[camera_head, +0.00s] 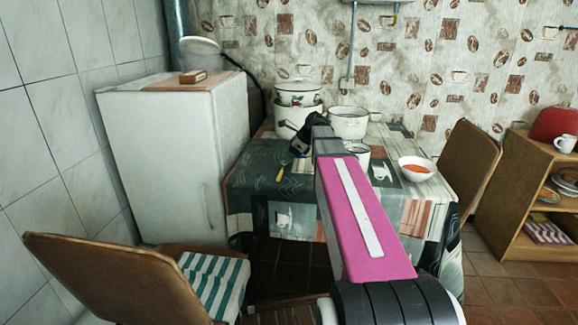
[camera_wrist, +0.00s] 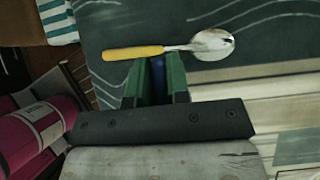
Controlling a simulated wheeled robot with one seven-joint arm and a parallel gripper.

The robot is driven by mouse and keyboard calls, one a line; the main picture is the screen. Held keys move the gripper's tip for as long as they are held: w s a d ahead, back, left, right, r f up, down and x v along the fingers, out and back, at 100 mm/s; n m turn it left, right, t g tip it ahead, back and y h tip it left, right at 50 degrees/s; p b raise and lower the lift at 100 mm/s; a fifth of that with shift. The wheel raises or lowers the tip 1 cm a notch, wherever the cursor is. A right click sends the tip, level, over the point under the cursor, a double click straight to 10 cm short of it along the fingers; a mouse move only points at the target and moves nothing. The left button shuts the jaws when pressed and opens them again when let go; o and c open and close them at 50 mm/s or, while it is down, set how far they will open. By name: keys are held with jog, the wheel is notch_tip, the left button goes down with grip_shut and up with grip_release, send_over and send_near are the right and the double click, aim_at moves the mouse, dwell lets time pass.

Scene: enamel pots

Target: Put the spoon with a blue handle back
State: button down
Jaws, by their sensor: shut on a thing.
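My gripper (camera_wrist: 158,82) shows its green fingers in the wrist view, closed on a narrow blue piece (camera_wrist: 158,68). This looks like the handle of the blue-handled spoon; the rest of that spoon is hidden. In the head view my gripper (camera_head: 289,157) points down over the left part of the table, and the blue handle cannot be made out there. Another spoon, with a yellow handle (camera_wrist: 133,53) and a shiny metal bowl (camera_wrist: 212,44), lies on the dark cloth just past the fingertips. Its yellow handle also shows in the head view (camera_head: 280,173).
White pots (camera_head: 348,122) and a stacked floral pot (camera_head: 298,94) stand at the table's back. A white bowl with orange contents (camera_head: 416,169) is at the right. Chairs (camera_head: 110,275) (camera_head: 469,160) flank the table. A white fridge (camera_head: 180,150) stands left.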

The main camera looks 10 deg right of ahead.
aim_at(284, 170)
jog(key=shift+f, duration=2.05)
jog(key=shift+s+f, duration=0.1)
jog(key=shift+f, duration=0.55)
jog(key=c, duration=1.2)
grip_release()
jog(key=shift+o, duration=0.5)
jog(key=shift+r, duration=0.5)
jog(key=v, duration=1.2)
jog(key=shift+r, duration=0.2)
